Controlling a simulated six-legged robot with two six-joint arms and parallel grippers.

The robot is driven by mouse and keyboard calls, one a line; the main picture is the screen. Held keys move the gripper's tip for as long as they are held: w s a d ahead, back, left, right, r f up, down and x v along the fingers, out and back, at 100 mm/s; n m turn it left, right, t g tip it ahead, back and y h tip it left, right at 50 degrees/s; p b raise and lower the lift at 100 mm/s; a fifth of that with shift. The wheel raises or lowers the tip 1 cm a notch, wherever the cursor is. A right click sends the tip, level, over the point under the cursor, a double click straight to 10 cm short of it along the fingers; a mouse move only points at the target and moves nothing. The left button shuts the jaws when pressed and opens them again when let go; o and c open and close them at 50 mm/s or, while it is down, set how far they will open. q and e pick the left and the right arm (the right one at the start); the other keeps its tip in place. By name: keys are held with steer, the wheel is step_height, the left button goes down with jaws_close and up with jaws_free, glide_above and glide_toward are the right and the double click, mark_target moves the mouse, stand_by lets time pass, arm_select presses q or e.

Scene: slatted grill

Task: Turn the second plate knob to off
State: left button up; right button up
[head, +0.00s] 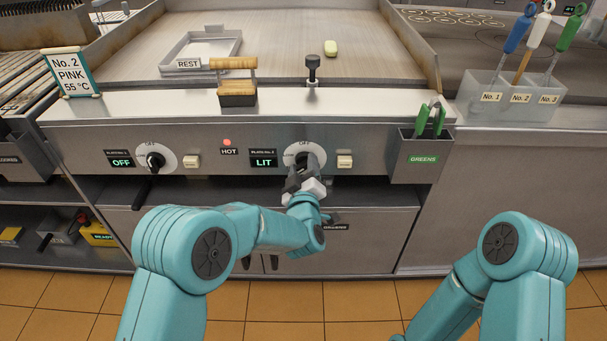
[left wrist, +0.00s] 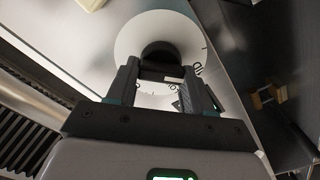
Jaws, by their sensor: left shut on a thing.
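The second plate knob (head: 304,160) is a black knob on a white round dial on the grill's front panel, partly hidden by my left gripper. The display (head: 264,162) to its left reads LIT. My left gripper (head: 303,176) is at this knob, shut on it. In the left wrist view the fingers (left wrist: 162,85) sit on either side of the black knob (left wrist: 158,55) in front of its white dial (left wrist: 135,28). The first plate knob (head: 154,161) is at the left, beside a display (head: 121,162) reading OFF. My right gripper is not in view.
A red light with a HOT label (head: 228,151) is left of the LIT display. A GREENS holder (head: 421,155) hangs at the right of the panel. A wooden-handled scraper (head: 236,85) and a black-knobbed press (head: 312,70) stand at the plate's front edge.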

arm_select(q)
steer(key=m+b, duration=0.1)
steer(key=m, duration=0.1)
steer(key=shift+w+r+m, duration=0.1)
steer(key=shift+r+m, duration=0.05)
steer(key=shift+m, duration=0.25)
steer(key=m, duration=0.2)
steer(key=shift+r+m+b, duration=0.1)
steer(key=shift+m+b, duration=0.2)
steer(key=m, duration=0.3)
steer(key=shift+r+m, duration=0.1)
steer(key=shift+m, duration=0.2)
steer(key=m, duration=0.3)
steer(key=shift+d+m, duration=0.1)
steer(key=shift+m, duration=0.2)
steer(key=m+p, duration=0.1)
steer(key=m, duration=0.5)
steer(key=shift+d+m+p, duration=0.15)
steer(key=shift+m+p, duration=0.15)
steer(key=shift+p, duration=0.1)
steer(key=m+p, duration=0.1)
steer(key=m, duration=0.2)
steer(key=shift+m+p, duration=0.35)
steer(key=shift+m, duration=1.55)
steer(key=shift+f, duration=0.2)
